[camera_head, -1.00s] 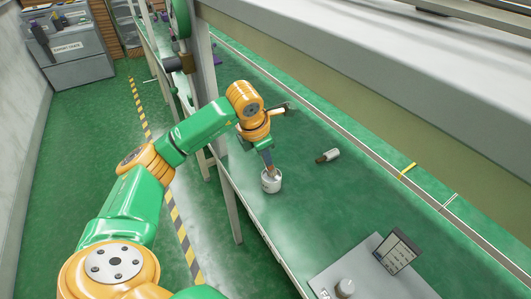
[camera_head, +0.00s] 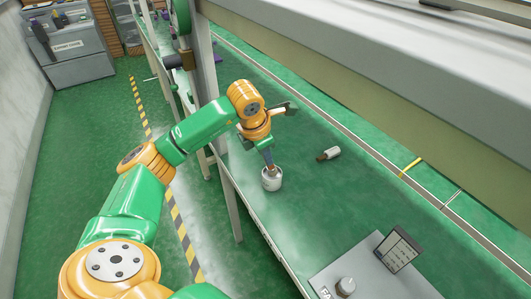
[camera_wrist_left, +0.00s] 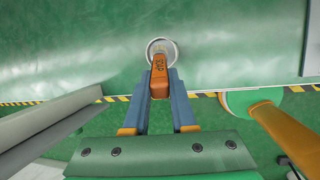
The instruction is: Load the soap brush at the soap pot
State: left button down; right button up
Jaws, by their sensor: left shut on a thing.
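The soap pot (camera_head: 272,183) is a small white round pot near the front edge of the green bench. My left gripper (camera_head: 267,157) is directly over it, pointing down. In the left wrist view my left gripper (camera_wrist_left: 160,85) is shut on the orange-brown handle of the soap brush (camera_wrist_left: 160,70), which has dark lettering. The brush reaches down into the mouth of the soap pot (camera_wrist_left: 152,45). Its lower end is hidden inside the pot, so I cannot tell whether it touches the bottom. My right gripper is not in view.
A white cylinder with a brown end (camera_head: 331,153) lies on the green bench (camera_head: 310,205) right of the pot. A grey plate (camera_head: 375,280) with a knob (camera_head: 345,287) and a small dark-framed card (camera_head: 398,250) is nearer me. The bench between is clear.

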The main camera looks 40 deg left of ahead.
pick_arm(q)
jog(key=shift+f+b, duration=0.35)
jog(key=shift+f, duration=0.15)
dwell(1.0)
jog(key=shift+r, duration=0.1)
notch_tip(320, 180, up, 7)
jog(key=p, duration=0.6)
dwell(0.5)
